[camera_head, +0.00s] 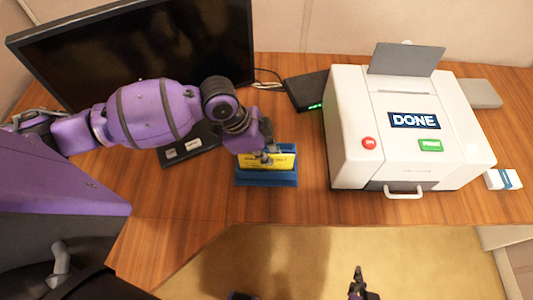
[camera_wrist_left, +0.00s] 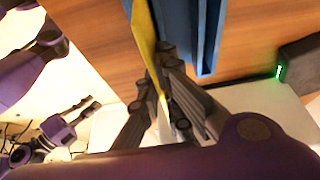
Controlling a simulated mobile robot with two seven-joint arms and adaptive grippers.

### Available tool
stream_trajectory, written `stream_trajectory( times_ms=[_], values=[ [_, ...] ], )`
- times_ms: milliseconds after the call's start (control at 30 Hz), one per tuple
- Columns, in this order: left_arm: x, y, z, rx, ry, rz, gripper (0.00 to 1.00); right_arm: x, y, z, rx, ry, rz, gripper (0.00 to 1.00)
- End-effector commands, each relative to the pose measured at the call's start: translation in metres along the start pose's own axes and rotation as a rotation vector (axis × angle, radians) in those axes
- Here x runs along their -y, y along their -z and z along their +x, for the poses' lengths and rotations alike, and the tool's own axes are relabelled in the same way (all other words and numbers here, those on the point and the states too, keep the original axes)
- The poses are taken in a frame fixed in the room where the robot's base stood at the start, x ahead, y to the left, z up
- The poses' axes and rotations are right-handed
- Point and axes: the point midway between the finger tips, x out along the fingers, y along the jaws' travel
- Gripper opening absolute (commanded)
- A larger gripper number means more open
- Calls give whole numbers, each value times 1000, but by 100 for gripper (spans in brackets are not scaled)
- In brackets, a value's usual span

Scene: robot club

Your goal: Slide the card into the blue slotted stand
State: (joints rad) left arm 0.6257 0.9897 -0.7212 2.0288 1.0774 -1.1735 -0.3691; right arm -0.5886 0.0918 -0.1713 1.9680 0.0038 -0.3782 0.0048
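The yellow card (camera_head: 284,162) is upright at the blue slotted stand (camera_head: 266,181), which sits on the wooden desk. My left gripper (camera_head: 266,157) is above the stand. In the left wrist view, its fingers (camera_wrist_left: 162,90) are shut on the card (camera_wrist_left: 147,38). The stand (camera_wrist_left: 194,28) shows close beside and behind the card there. The card's lower edge is hidden, so I cannot tell whether it is in the slot. My right gripper (camera_head: 358,284) is empty, low over the floor in front of the desk. Its fingers look apart in the wrist view (camera_wrist_left: 87,105).
A white machine (camera_head: 405,130) labelled DONE, with red and green buttons and a front handle, stands right of the stand. A black box (camera_head: 306,91) with green lights and a monitor (camera_head: 150,50) are behind. Bare desk (camera_head: 190,200) lies left and in front.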

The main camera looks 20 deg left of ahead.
Motion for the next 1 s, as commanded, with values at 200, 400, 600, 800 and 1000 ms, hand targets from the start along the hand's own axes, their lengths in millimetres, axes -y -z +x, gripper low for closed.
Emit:
stream_trajectory(
  times_ms=[200,400,600,800,1000],
  values=[
    [0,-1,2,0,0,0,0,0,-1,0,2,0,0,0],
    [0,0,1,0,0,0,0,2,0,0,0,1,6,0],
    [0,-1,2,0,0,0,0,4,4,0,-6,0,16,0],
    [0,-1,4,0,0,1,0,5,7,0,-10,0,16,0],
    [0,-2,4,0,0,0,5,3,6,0,-9,1,12,0]
  ],
)
